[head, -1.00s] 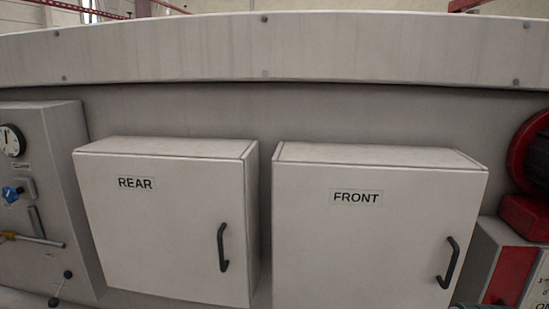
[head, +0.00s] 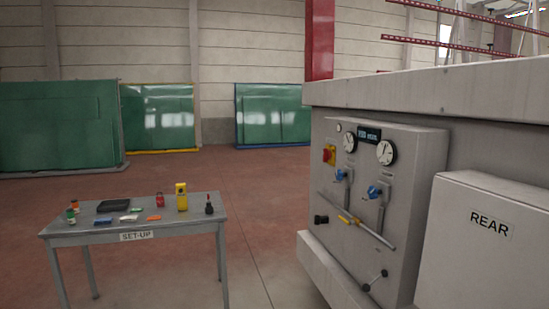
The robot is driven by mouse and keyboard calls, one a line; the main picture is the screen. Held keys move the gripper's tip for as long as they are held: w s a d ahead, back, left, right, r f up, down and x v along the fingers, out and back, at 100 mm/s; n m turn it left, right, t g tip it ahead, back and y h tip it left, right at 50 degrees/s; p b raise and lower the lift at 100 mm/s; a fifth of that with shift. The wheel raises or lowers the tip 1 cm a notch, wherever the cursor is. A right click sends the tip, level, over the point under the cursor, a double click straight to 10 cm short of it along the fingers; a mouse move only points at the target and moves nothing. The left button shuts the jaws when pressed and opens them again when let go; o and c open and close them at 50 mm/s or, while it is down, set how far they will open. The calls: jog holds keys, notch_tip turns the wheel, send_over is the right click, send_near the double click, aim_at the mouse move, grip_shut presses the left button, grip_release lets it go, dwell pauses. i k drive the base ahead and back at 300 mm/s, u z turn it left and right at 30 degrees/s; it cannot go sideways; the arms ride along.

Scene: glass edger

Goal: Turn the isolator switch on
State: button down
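In the head view, a red rotary switch on a yellow plate (head: 329,154) sits at the upper left of the grey control panel (head: 410,165) on the machine's end. It looks like the isolator switch. Its knob position is too small to read. Beside it on the panel are two round gauges (head: 386,152), a small dark display (head: 369,134) and two blue valve knobs (head: 375,192). My gripper does not show in this view.
A grey table labelled SET-UP (head: 136,237) stands at the left with several small items on it. A cabinet labelled REAR (head: 485,260) juts out at the right. Open red floor (head: 255,215) lies between table and machine. Green glass racks (head: 272,114) stand behind.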

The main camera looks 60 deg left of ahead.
aim_at(327, 156)
jog(key=u, duration=2.25)
jog(key=i, duration=0.75)
jog(key=u, duration=0.75)
jog(key=i, duration=1.6)
jog(key=z, duration=0.6)
jog(key=i, duration=1.15)
jog(key=z, duration=1.35)
jog(key=i, duration=0.4)
jog(key=z, duration=0.3)
